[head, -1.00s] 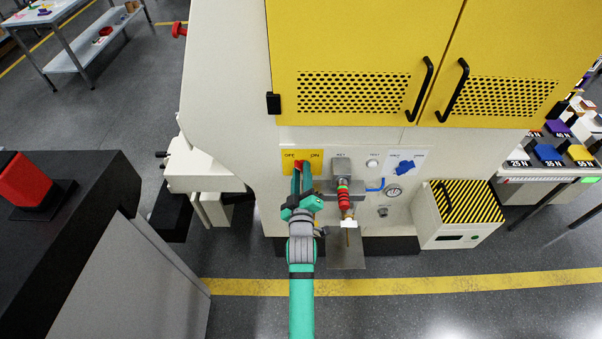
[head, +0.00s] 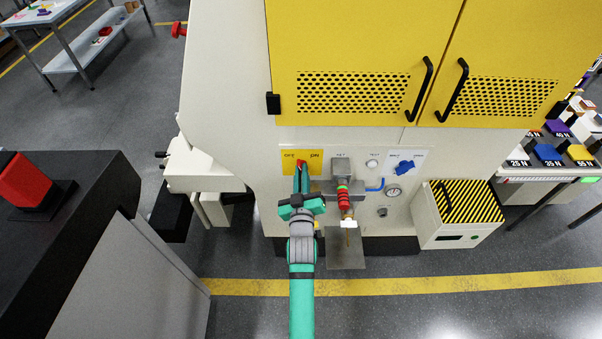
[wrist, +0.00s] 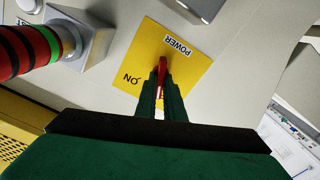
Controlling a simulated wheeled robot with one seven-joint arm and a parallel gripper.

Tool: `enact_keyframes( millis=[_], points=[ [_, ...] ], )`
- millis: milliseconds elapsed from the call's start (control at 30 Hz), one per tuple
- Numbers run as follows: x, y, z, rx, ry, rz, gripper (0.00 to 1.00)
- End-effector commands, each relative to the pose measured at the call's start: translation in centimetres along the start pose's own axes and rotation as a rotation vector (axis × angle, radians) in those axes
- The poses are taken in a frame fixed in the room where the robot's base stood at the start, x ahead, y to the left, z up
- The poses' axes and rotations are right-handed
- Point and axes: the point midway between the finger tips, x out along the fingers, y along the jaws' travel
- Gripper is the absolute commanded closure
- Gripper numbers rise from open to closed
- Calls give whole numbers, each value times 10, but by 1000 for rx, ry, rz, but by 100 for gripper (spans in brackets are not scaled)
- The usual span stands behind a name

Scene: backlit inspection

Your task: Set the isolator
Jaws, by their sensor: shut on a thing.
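The isolator is a red handle (wrist: 161,74) on a yellow plate (head: 288,168) marked OFF on the left and ON on the right in the head view. In the wrist view the yellow plate (wrist: 191,62) shows the words POWER and ON; the OFF mark is mostly hidden by my fingers. My gripper (head: 302,172) is at the plate with its two green fingers shut on the red handle. In the wrist view my gripper (wrist: 161,88) has one finger on each side of the handle. The handle stands between the two marks in the head view.
Right of the plate are a grey block with a red and green banded fitting (head: 344,198), a blue lever (head: 376,185), a gauge (head: 394,191) and a blue knob (head: 404,168). A striped box (head: 466,202) stands at the lower right.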

Motion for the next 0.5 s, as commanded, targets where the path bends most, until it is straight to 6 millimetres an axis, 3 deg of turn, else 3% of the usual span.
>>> enact_keyframes(
  millis=[500],
  points=[
    [0, 2, 1, 490, 0, 0, 100]
  ],
)
